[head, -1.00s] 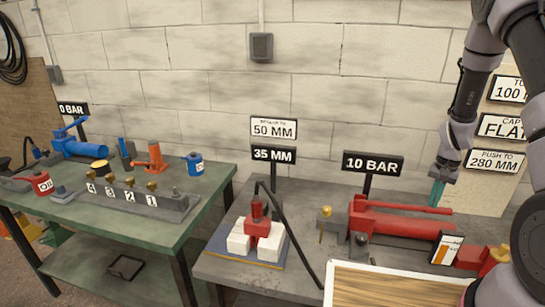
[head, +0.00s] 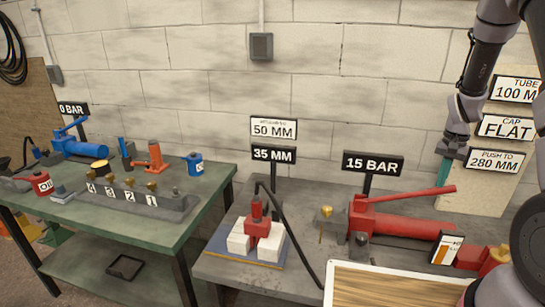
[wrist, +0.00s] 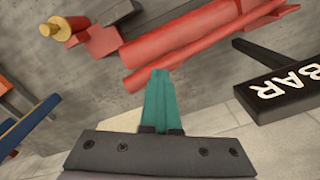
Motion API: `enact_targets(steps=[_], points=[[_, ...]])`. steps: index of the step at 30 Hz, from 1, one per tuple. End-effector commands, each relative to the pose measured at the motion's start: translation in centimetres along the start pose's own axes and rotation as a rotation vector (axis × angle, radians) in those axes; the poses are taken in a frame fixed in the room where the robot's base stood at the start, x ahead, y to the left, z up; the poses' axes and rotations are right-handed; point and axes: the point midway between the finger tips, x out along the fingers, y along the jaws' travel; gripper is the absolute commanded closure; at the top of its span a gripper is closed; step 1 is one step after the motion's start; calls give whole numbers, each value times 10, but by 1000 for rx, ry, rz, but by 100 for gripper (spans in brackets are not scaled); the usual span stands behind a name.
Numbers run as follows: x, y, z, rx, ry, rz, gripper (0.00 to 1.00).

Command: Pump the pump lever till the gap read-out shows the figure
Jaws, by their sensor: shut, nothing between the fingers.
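The red hand pump (head: 405,226) lies on the right bench. Its red pump lever (head: 415,197) slopes up to the right, clear of the pump body at its free end. The gap read-out (head: 274,155) shows 35 MM; the white card (head: 274,128) above it reads 50 MM, its top line too small to read. The red spreader (head: 258,230) stands between white blocks. My gripper's teal fingers (wrist: 160,95) are shut and empty. In the wrist view their tips are close to the red lever (wrist: 210,45); I cannot tell whether they touch.
A pressure sign (head: 373,164) beside the pump reads 15 BAR. A black hose (head: 300,245) runs from the spreader. A wooden board (head: 395,285) is at the front. Cards on a panel (head: 495,160) stand at right. The left green bench (head: 130,225) holds other tools.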

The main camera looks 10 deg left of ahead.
Motion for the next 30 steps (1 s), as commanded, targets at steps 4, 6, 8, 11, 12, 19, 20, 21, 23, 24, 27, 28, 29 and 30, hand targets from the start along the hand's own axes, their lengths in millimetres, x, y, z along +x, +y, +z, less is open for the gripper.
enact_targets(steps=[4,6,8,11,12,19,20,21,23,24,27,28,29,30], points=[[0,1,0,1,0,1,100],[0,1,0,1,0,0,100],[0,1,0,1,0,0,100],[0,1,0,1,0,0,100],[0,1,0,1,0,0,100],[0,1,0,1,0,0,100],[0,1,0,1,0,0,100],[0,1,0,1,0,0,100],[2,1,0,1,-1,1,100],[5,1,0,2,-1,1,100],[15,1,0,2,-2,1,100],[18,1,0,2,-2,2,100],[22,1,0,1,-3,2,100],[26,1,0,1,-3,2,100]])
